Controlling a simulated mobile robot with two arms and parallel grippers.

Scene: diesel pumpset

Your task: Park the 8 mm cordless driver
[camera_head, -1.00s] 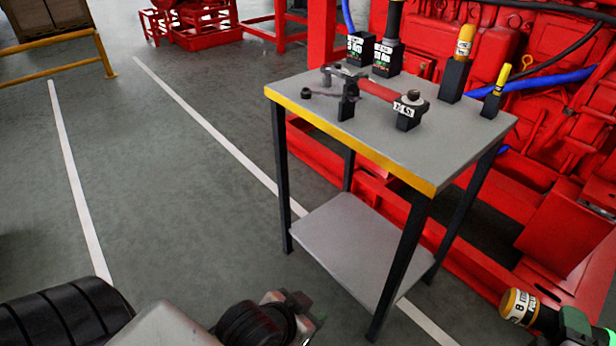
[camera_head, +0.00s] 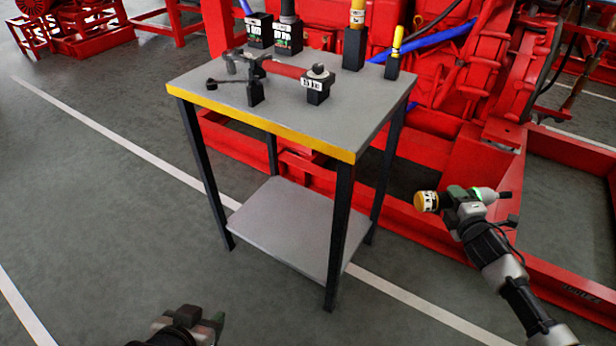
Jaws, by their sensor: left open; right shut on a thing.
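The cordless driver (camera_head: 427,201) has a yellow and white cylindrical end that points left. A pale nose with a green glow shows on the other side of the jaws. My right gripper (camera_head: 462,202) is shut on the driver's middle and holds it in the air to the right of the table. The jaws hide part of the driver. My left gripper (camera_head: 205,325) is open and empty low at the bottom edge, in front of the table. The grey-topped table (camera_head: 300,115) carries several black holders; two labelled holders (camera_head: 288,38) stand at its back left.
A red-handled tool (camera_head: 285,69) lies across two black supports on the tabletop. Yellow-handled tools stand in holders (camera_head: 354,45) at the back right. The red engine and frame (camera_head: 470,150) are behind the table. The front-right tabletop is bare.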

